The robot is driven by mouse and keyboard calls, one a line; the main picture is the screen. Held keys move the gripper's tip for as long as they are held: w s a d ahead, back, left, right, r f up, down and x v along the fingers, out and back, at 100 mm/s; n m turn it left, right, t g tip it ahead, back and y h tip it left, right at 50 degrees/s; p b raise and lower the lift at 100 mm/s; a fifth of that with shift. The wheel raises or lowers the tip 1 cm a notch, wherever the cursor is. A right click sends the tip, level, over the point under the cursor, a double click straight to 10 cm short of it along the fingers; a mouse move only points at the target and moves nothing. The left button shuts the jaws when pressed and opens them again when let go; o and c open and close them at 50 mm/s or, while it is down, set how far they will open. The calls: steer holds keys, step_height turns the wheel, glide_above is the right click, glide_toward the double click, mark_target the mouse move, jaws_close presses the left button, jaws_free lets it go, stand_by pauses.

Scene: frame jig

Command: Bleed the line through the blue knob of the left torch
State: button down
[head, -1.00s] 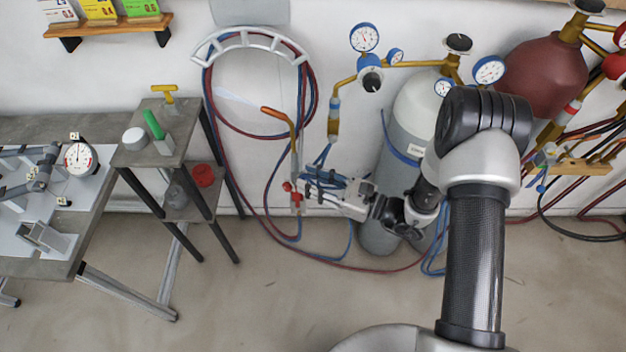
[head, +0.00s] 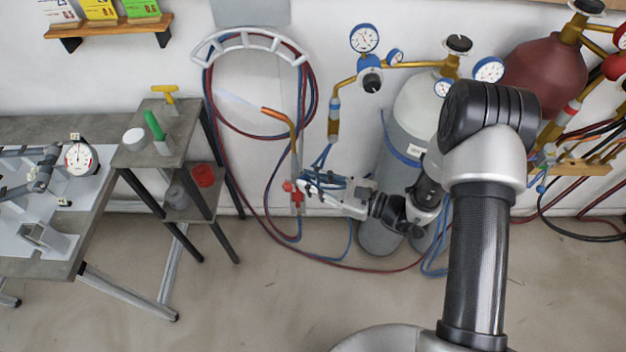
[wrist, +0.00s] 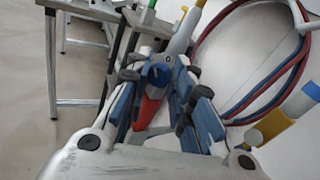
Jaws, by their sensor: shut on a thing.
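The left torch (head: 294,163) stands upright in front of the wall, with a bent brass neck and an orange tip (head: 274,112). A pale streak (head: 238,101) extends up and left from the tip. My gripper (head: 303,188) reaches the torch's lower body from the right, beside a red knob (head: 288,187). In the wrist view, the blue knob (wrist: 157,73) sits between the fingers of my gripper (wrist: 158,80), which are shut on it. A red part (wrist: 148,106) of the torch shows just below the knob. The fingers hide the blue knob in the head view.
Red and blue hoses (head: 262,132) hang in loops from a wall rack (head: 247,42) and trail to the floor. A grey cylinder (head: 412,105) with gauges stands behind my arm. A small side table (head: 165,155) is at the left. The floor in front is open.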

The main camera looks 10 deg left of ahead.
steer(key=n+h, duration=0.1)
steer(key=n, duration=0.2)
steer(key=shift+s+r+t+b, duration=0.1)
steer(key=shift+t+b, duration=0.2)
steer(key=shift+b, duration=0.05)
steer(key=shift+s+a+r+n+t+h+b, duration=0.1)
steer(key=shift+n+t+h+b, duration=0.45)
steer(key=shift+n, duration=0.7)
steer(key=shift+s+a+n+t+h+b, duration=0.1)
steer(key=shift+n+t+h+b, duration=0.2)
steer(key=shift+n+h+b, duration=0.7)
steer(key=shift+s+a+r+n+t+h+b, duration=0.1)
steer(key=shift+n+t+h+b, duration=0.25)
steer(key=shift+n, duration=1.2)
steer(key=c, duration=1.4)
jaws_free()
steer(key=shift+r, duration=0.1)
